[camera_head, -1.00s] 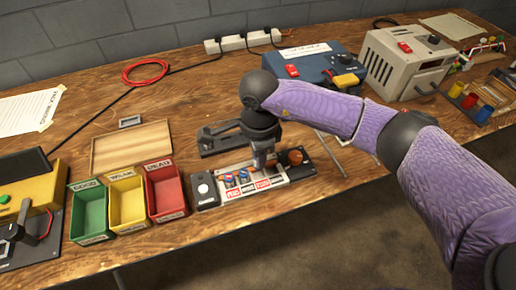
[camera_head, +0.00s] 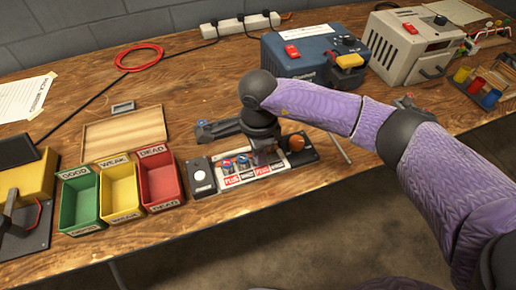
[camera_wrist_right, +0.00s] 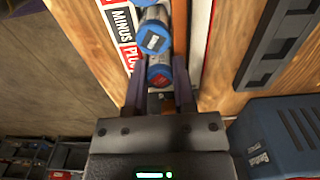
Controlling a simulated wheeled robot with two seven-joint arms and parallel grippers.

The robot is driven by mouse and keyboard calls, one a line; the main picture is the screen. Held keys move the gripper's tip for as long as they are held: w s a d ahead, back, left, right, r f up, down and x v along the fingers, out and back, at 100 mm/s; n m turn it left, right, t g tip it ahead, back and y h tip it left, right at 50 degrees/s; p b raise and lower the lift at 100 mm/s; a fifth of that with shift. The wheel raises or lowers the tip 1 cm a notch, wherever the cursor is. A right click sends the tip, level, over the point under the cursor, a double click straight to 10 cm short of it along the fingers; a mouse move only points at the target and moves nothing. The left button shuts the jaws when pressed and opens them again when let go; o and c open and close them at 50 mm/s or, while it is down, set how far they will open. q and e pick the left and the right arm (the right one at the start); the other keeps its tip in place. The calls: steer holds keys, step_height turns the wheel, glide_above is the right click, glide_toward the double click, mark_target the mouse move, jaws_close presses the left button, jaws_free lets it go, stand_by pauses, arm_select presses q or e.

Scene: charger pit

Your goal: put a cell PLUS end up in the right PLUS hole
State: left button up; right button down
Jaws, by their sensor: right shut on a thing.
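The charger strip (camera_head: 230,184) lies on the bench, with red and white PLUS and MINUS labels (camera_head: 262,171) along its front. Two blue-rimmed cells (camera_head: 227,165) stand at its left part. My right gripper (camera_head: 264,155) points down over the right part of the strip. In the right wrist view its fingers (camera_wrist_right: 159,70) are shut on a blue-rimmed cell (camera_wrist_right: 160,77) whose red end faces the camera. A cell with a pale mark on its end (camera_wrist_right: 153,42) stands just beyond it. The held cell's lower end and the hole under it are hidden. My left gripper is not in view.
Green, yellow and red bins (camera_head: 160,184) stand left of the strip. A wooden tray (camera_head: 125,133) lies behind them. A dark clamp-like piece (camera_head: 215,130) is behind the strip, with a blue box (camera_head: 312,52) farther back.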

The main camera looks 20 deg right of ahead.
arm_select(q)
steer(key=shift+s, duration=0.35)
arm_select(e)
steer(key=shift+f, duration=0.1)
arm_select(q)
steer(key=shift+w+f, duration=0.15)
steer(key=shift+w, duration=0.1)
arm_select(e)
steer(key=shift+f, duration=0.15)
steer(key=shift+c, duration=1.8)
jaws_free()
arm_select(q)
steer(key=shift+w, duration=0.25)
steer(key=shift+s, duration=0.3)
